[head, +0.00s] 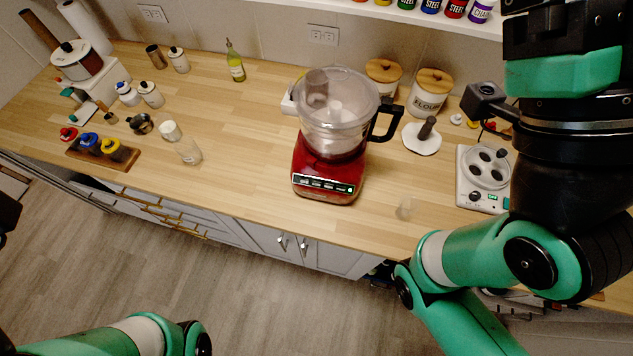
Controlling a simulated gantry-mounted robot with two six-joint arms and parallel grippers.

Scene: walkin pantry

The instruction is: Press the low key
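A red food processor (328,165) with a clear bowl and a black handle stands upright near the front edge of the counter. A dark key panel (323,185) with a row of small keys and a green light is on its front. The key labels are too small to read, so I cannot tell which is the low key. My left arm shows at the bottom left and my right arm at the right. Neither gripper's fingers can be made out, and nothing of mine touches the processor.
The wooden counter (245,125) is clear left of the processor. A white appliance (484,178) is further right, partly behind my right arm. Canisters (431,95) stand behind; a bottle (180,142) stands left.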

